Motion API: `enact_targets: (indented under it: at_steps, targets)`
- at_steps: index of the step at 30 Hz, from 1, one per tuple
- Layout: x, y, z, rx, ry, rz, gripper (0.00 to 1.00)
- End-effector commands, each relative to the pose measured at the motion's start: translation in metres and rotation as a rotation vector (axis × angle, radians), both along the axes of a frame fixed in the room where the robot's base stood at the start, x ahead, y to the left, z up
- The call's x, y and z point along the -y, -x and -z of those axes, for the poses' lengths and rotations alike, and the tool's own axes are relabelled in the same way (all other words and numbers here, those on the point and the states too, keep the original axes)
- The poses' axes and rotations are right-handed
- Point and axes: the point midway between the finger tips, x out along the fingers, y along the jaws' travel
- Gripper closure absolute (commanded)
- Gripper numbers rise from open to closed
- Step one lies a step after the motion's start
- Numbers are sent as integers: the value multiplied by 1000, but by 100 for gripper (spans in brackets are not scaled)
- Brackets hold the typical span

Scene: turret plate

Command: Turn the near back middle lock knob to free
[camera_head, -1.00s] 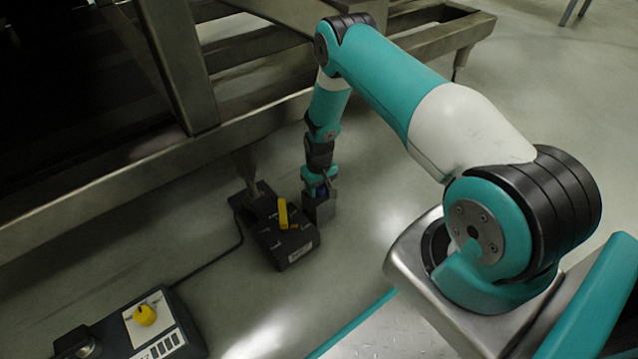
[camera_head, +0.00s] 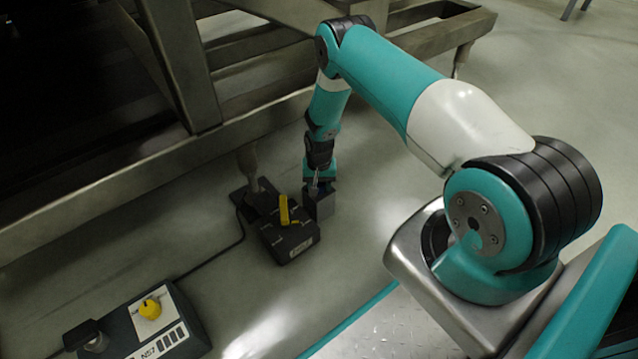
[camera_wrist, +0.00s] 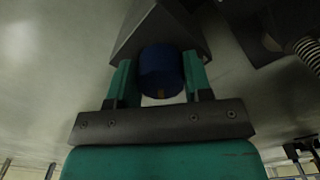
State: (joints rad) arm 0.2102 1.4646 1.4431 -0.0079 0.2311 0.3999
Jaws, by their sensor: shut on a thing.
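A blue round knob (camera_wrist: 161,72) stands on a grey block in the wrist view, with a small yellowish mark on its near face. The fingers of my gripper (camera_wrist: 160,80) sit on either side of it and are shut on it. In the head view my gripper (camera_head: 319,184) points down at the grey block (camera_head: 320,204), and the knob is mostly hidden by the fingers. The block stands right beside a dark floor box (camera_head: 290,244) with a yellow lever (camera_head: 284,210) on top.
A metal frame (camera_head: 120,190) runs above and behind the box, close to my arm. A second box with a yellow knob (camera_head: 150,308) lies at the lower left, joined by a cable (camera_head: 215,259). The floor right of the block is clear.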

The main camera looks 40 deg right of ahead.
Motion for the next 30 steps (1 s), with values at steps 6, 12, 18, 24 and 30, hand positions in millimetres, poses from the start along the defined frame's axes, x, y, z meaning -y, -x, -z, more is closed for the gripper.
enact_targets:
  at_steps: [6, 12, 18, 24, 30]
  targets:
    - [1, -1, 0, 2, 2, 5, 78]
    - [1, -1, 0, 2, 2, 4, 33]
    - [1, 0, 0, 2, 1, 3, 28]
    - [0, -1, -9, 2, 0, 2, 28]
    - [1, -1, -50, 2, 0, 2, 28]
